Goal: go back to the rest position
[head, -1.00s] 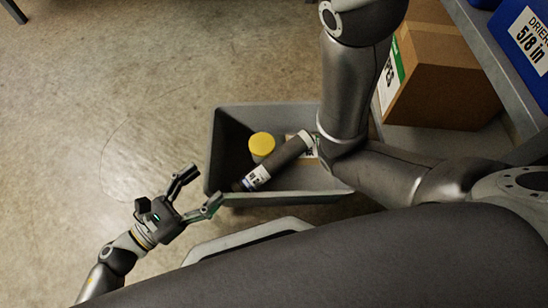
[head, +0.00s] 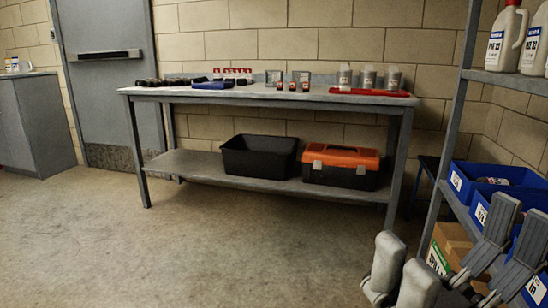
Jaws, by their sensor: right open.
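My right gripper (head: 450,262) is at the bottom right corner, close to the camera, with its grey fingers pointing up. Its fingers stand apart and nothing shows between them. It appears in front of the lower part of the shelf rack and partly covers the blue bins and a cardboard box there. I cannot tell how far it is from them. My left gripper is out of view.
A metal workbench (head: 270,94) stands against the block wall, with bottles and small parts on top. Its lower shelf holds a black bin (head: 259,158) and an orange-lidded toolbox (head: 341,167). A rack with blue bins (head: 462,181) stands right. The floor (head: 200,245) is clear.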

